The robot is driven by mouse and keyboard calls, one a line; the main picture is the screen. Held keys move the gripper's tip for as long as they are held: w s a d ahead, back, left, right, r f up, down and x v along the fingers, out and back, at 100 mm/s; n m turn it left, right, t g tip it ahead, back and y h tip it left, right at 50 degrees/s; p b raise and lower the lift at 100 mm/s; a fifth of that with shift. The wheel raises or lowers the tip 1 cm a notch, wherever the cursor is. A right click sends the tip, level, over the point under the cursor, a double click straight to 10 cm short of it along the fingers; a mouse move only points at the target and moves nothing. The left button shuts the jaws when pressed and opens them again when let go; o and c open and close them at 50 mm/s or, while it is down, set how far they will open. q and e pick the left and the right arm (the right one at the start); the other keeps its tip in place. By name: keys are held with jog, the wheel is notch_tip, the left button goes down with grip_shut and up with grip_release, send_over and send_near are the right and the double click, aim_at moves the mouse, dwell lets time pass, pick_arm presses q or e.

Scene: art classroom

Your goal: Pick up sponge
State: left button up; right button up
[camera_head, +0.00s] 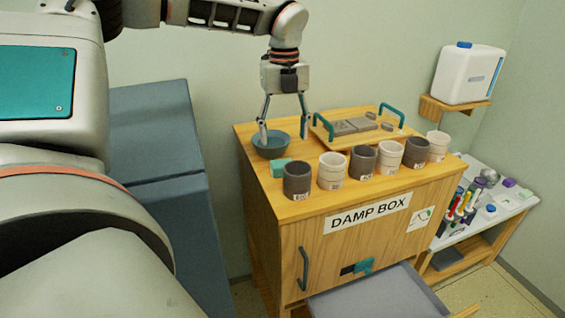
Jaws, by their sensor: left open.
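A small teal block (280,168), which looks like the sponge, lies on the wooden cabinet top between a grey-blue bowl (268,147) and the nearest dark cup. My left gripper (284,130) points down over the cabinet top with its two fingers spread apart and nothing between them. One fingertip shows in front of the bowl's inside, the other just right of its rim. The teal block is below the fingertips in the picture, apart from them. Whether the fingertip touches the bowl cannot be told. My right gripper is not in view.
Several dark and white cups (331,171) line the front of the DAMP BOX cabinet (340,243). Behind them is a wooden tray (340,142) with teal handles and grey slabs. A grey drawer (380,295) or panel sticks out below. A white side table (500,213) holds tools.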

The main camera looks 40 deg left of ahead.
aim_at(282, 163)
pick_arm(q)
jog(key=f, duration=0.4)
jog(key=s+f+p, duration=0.1)
jog(key=f, duration=0.1)
jog(key=shift+s+d+f, duration=0.1)
jog(key=shift+f, duration=0.65)
jog(key=c, duration=0.9)
